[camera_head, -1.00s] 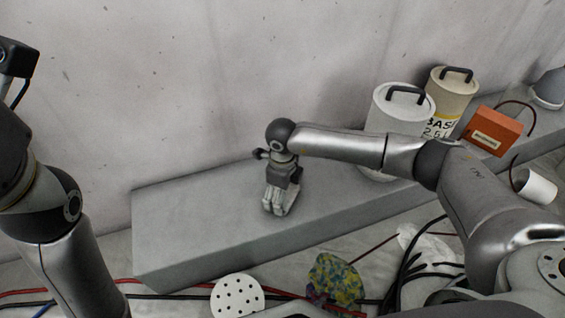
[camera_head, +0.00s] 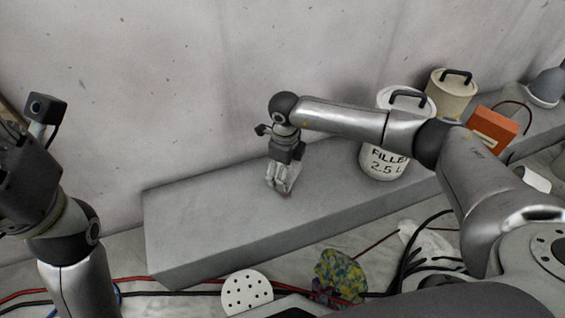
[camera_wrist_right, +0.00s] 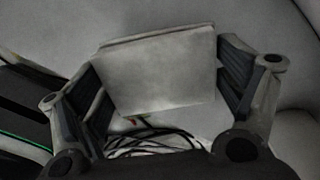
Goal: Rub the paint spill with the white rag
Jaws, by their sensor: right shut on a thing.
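My right gripper (camera_head: 284,186) points down at the top of the grey ledge (camera_head: 205,215). It is shut on the white rag (camera_wrist_right: 160,70), which shows as a pale, flat folded piece between the two fingers in the right wrist view. In the head view the rag is hard to tell from the pale fingertips. A faint reddish spot shows at the fingertips; I cannot tell whether it is the paint spill. No other spill is clearly visible. My left arm stands at the left edge, and its fingers are out of the picture.
A filler bucket (camera_head: 382,160), a beige tin (camera_head: 452,98) and an orange box (camera_head: 492,130) stand on the ledge at right. A perforated white disc (camera_head: 247,293), a colour-stained cloth (camera_head: 341,275) and cables lie on the floor. The ledge's left half is clear.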

